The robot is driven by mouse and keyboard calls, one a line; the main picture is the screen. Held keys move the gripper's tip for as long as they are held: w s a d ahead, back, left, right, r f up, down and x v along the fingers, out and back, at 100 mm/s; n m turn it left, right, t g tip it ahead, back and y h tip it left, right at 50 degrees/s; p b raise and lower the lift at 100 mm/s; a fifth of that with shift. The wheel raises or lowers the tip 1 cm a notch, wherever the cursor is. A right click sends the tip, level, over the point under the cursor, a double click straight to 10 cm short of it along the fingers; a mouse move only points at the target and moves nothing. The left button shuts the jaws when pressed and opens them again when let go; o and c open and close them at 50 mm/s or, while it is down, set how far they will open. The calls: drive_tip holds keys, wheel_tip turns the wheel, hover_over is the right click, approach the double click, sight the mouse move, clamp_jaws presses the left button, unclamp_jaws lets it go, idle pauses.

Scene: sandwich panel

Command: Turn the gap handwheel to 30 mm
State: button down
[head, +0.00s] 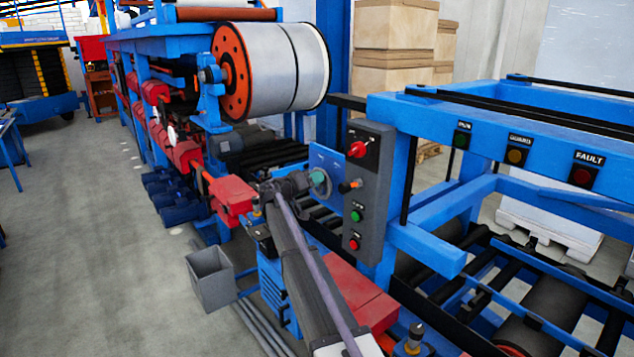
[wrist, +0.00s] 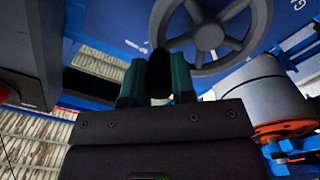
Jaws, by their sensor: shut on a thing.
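The gap handwheel (wrist: 206,37) is a dark grey spoked wheel on a blue panel, at the top of the wrist view. My gripper (wrist: 158,75) has teal fingers shut on a black part, apparently the wheel's handle (wrist: 159,66), beside the rim at its lower left. In the head view my gripper (head: 319,179) is against the blue panel (head: 326,155) and hides most of the wheel. The gap scale and its reading cannot be made out.
A grey control box (head: 367,190) with a red switch, a lever and green and red buttons stands close right of my gripper. A large coil (head: 285,65) is above. Red housings (head: 233,196) lie to the left. A grey bin (head: 211,278) stands on the floor.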

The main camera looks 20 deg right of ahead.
drive_tip(key=shift+w+a+r+n+p, duration=0.2)
drive_tip(key=shift+w+n, duration=0.25)
drive_tip(key=shift+n, duration=0.65)
drive_tip(key=shift+w+a+r+n+p, duration=0.2)
drive_tip(key=shift+w+n, duration=0.25)
drive_tip(key=shift+n, duration=0.65)
drive_tip(key=shift+d, duration=0.15)
drive_tip(key=c, duration=0.9)
unclamp_jaws()
drive_tip(key=shift+c, duration=0.2)
drive_tip(key=v, duration=1)
drive_tip(key=shift+a, duration=0.35)
drive_tip(key=shift+s, duration=0.1)
